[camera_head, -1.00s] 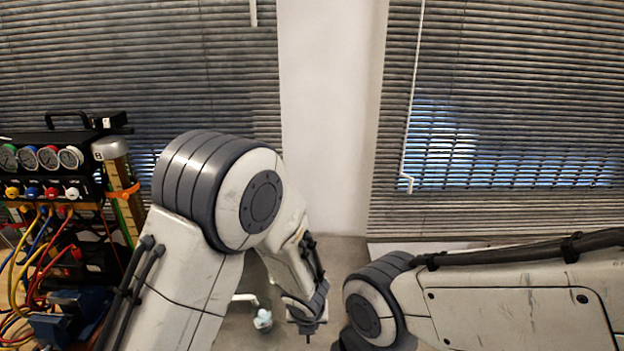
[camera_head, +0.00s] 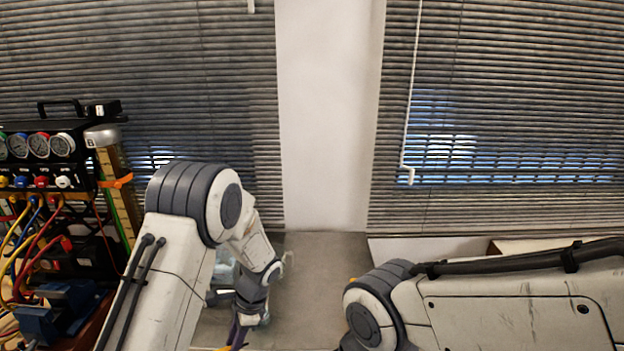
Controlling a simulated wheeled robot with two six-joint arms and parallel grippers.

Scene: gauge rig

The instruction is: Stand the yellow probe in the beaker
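My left arm bends over the grey bench, and its wrist and gripper (camera_head: 241,322) point down near the bottom edge of the picture. The fingertips are cut off or too small to read, so I cannot tell whether they are open or shut. A thin yellow sliver (camera_head: 222,348) shows at the bottom edge beside the gripper; I cannot tell whether it is the yellow probe. A pale bluish, glass-like thing (camera_head: 225,268) is partly hidden behind my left forearm; I cannot tell whether it is the beaker. My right gripper is out of view below the picture.
A gauge rig (camera_head: 40,146) with dials and coloured cables stands at the left. A blue block-like fixture (camera_head: 50,318) is below it. A silver-capped post (camera_head: 103,137) with an orange clip stands beside it. The bench (camera_head: 315,275) between my arms is clear.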

